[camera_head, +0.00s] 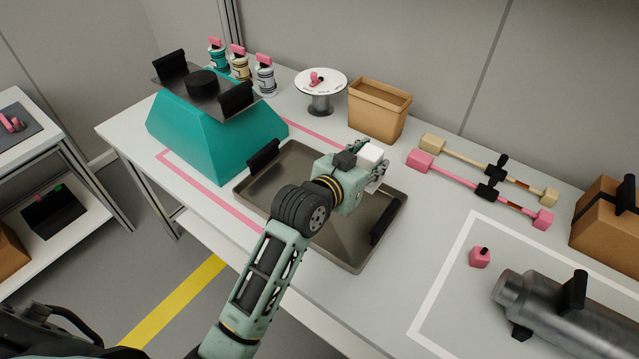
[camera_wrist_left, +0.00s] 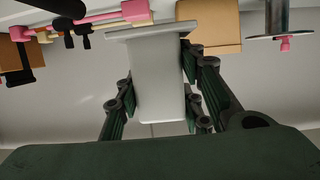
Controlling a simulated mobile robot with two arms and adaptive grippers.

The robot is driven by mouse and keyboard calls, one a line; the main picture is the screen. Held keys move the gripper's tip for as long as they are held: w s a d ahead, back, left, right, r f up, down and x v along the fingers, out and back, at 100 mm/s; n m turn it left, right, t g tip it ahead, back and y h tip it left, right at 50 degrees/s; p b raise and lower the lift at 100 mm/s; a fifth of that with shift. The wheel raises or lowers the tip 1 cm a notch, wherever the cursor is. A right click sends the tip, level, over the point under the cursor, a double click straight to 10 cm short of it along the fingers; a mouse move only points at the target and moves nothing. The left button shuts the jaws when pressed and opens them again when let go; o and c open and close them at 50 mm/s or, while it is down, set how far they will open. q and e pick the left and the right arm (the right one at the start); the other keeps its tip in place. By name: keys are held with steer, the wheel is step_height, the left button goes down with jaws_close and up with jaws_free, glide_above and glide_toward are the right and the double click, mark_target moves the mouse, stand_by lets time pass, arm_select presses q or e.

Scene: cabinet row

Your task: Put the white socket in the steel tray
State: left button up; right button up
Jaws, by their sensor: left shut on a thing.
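The white socket (camera_head: 371,156) is held in my left gripper (camera_head: 376,172), above the far part of the steel tray (camera_head: 285,165). In the left wrist view the socket (camera_wrist_left: 160,85) is a pale block with a wider flange at one end, and the dark fingers of my left gripper (camera_wrist_left: 160,105) close on it from both sides. The steel tray is a shallow dark metal pan with black handles at two ends; my left arm covers part of it. Whether the socket touches the tray is hard to tell. My right gripper is not in view.
Pink and beige bars (camera_head: 475,187) lie to the right. A grey cylinder (camera_head: 545,305) and small pink block (camera_head: 479,257) are at front right.

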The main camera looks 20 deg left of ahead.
arm_select(q)
steer(key=shift+w+d, duration=0.2)
steer(key=a+f, duration=0.2)
steer(key=a, duration=0.1)
steer(key=s+a+f, duration=0.1)
steer(key=a+f, duration=0.1)
steer(key=a, duration=0.2)
steer(key=a+f, duration=0.2)
steer(key=a, duration=0.2)
steer(key=shift+s+a+f, duration=0.1)
steer(key=shift+s+f, duration=0.1)
steer(key=shift+f, duration=0.1)
step_height(320, 180, down, 4)
steer(key=shift+f, duration=0.1)
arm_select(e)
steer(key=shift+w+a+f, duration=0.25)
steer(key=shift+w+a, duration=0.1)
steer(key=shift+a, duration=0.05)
arm_select(q)
steer(key=o, duration=1.3)
steer(key=v, duration=1.2)
steer(key=shift+s, duration=0.1)
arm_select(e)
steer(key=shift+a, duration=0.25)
